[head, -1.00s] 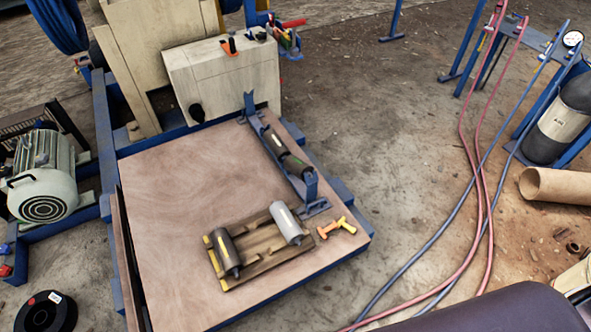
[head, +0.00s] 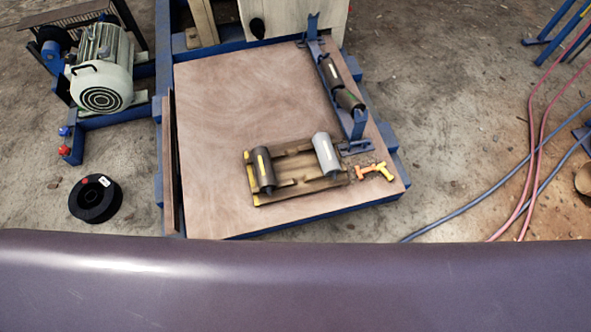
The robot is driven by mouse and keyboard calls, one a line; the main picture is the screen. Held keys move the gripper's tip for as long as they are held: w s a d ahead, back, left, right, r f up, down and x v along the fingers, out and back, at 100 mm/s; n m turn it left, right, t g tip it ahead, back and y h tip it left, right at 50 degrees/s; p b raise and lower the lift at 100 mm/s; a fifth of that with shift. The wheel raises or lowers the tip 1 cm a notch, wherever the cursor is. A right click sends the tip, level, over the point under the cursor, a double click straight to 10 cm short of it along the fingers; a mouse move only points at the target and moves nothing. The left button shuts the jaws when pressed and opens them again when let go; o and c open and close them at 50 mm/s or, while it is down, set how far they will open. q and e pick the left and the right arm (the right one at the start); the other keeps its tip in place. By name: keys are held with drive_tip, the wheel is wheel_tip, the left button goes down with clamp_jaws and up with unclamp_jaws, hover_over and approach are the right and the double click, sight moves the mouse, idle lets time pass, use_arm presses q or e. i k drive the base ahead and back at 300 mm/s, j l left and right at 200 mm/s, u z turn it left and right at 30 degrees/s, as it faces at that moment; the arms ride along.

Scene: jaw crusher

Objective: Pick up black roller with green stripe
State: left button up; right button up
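A dark roller (head: 348,99) lies lengthwise in a blue bracket (head: 358,125) along the right side of the brown work surface (head: 235,110). A pale mark shows on it; its green stripe is not clear now. A black roller with a yellow stripe (head: 264,172) lies at the left of a small wooden rack (head: 290,166). A grey roller (head: 326,153) lies at the rack's right end. Neither gripper is in view.
Orange-and-yellow fittings (head: 374,171) lie right of the rack. A motor (head: 100,75) and a black reel (head: 95,199) stand at left. Red and blue hoses (head: 530,150) cross the right floor. A broad dark surface, perhaps mine, hides the bottom. The work surface's left half is bare.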

sight(348, 101)
drive_tip(key=l+z, duration=0.25)
drive_tip(key=z, duration=0.25)
drive_tip(key=i+l+z, duration=0.4)
drive_tip(key=l, duration=0.25)
drive_tip(key=i+l+z, duration=0.4)
drive_tip(key=l, duration=0.15)
drive_tip(key=i+l+z, duration=0.4)
drive_tip(key=i+l+u, duration=0.15)
drive_tip(key=i+u, duration=0.15)
drive_tip(key=i, duration=0.2)
drive_tip(key=i+l+u, duration=0.25)
drive_tip(key=i, duration=0.25)
drive_tip(key=i+u, duration=0.15)
drive_tip(key=u, duration=0.25)
drive_tip(key=i+u, duration=0.15)
drive_tip(key=u, duration=0.25)
drive_tip(key=i+l+u, duration=0.1)
drive_tip(key=u, duration=0.3)
drive_tip(key=i+l+u, duration=0.1)
drive_tip(key=u, duration=0.3)
drive_tip(key=i+l+u, duration=0.2)
drive_tip(key=u, duration=0.2)
